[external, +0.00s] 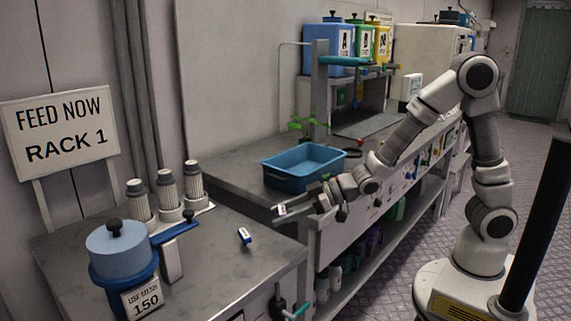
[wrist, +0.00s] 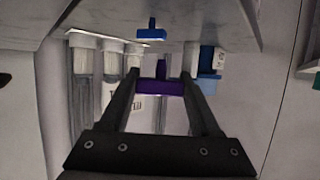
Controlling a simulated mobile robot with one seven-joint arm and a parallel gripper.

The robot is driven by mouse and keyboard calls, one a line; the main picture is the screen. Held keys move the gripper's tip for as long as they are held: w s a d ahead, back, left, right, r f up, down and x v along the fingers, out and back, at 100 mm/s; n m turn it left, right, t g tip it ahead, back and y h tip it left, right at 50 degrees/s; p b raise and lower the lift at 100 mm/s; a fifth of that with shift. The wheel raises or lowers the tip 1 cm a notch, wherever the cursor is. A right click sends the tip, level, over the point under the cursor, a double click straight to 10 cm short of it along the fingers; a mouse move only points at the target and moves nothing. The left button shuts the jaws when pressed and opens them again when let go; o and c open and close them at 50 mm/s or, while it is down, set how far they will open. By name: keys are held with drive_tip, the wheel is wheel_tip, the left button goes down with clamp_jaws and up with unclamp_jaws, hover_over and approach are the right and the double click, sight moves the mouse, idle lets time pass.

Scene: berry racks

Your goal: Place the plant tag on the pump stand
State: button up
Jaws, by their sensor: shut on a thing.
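My gripper (external: 283,210) is shut on a small tag with a white face, held above the counter near its right edge. In the wrist view, a purple bar (wrist: 160,87) with a white lettered face below it sits between the fingers of my gripper (wrist: 160,90); I take this as the plant tag. A blue-and-white tag (external: 244,236) lies apart on the counter; it is blue in the wrist view (wrist: 152,33). No pump stand is clearly labelled. A blue canister (external: 121,245) with a "150" sign stands front left, a grey upright (external: 172,260) beside it.
Three ribbed white cylinders (external: 166,190) stand in a holder at the back. A "FEED NOW RACK 1" sign (external: 60,131) is on the left. A blue tray (external: 302,168) sits behind my gripper. The near counter (external: 215,270) is clear around the blue-and-white tag.

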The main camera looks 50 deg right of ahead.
drive_tip(key=b, duration=0.1)
hover_over(270, 259)
wheel_tip(270, 259, down, 4)
drive_tip(key=shift+r, duration=0.25)
drive_tip(key=shift+f+b, duration=0.9)
drive_tip(key=shift+f, duration=1.05)
drive_tip(key=shift+f+b, duration=0.25)
drive_tip(key=shift+b, duration=0.1)
drive_tip(key=o, duration=1.3)
drive_tip(key=shift+r, duration=0.1)
